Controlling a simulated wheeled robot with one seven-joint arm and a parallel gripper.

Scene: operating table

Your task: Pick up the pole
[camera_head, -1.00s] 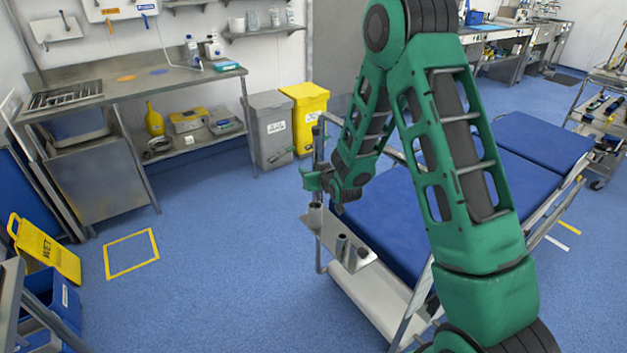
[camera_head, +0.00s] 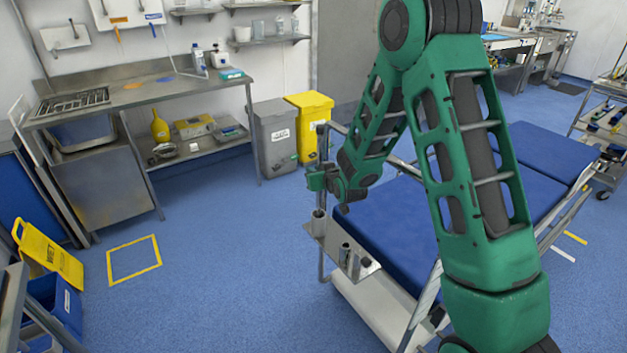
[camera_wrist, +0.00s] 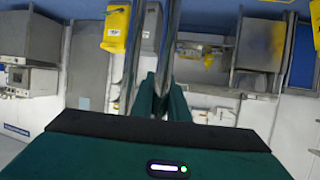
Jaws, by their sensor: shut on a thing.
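The pole (camera_head: 322,143) is a thin dark grey upright rod beside the near left corner of the blue operating table (camera_head: 400,225). My gripper (camera_head: 320,179) is shut on it, above a cup-like holder (camera_head: 318,224) on a metal bracket. Whether the pole's lower end is inside the holder I cannot tell. In the wrist view, my gripper's green fingers (camera_wrist: 166,100) close around a shiny metal pole (camera_wrist: 167,45).
The bracket (camera_head: 350,258) also carries short metal cups. Grey (camera_head: 275,138) and yellow (camera_head: 310,125) bins stand behind. A steel counter (camera_head: 150,95) lines the back wall. A yellow wet-floor sign (camera_head: 48,255) is at the left.

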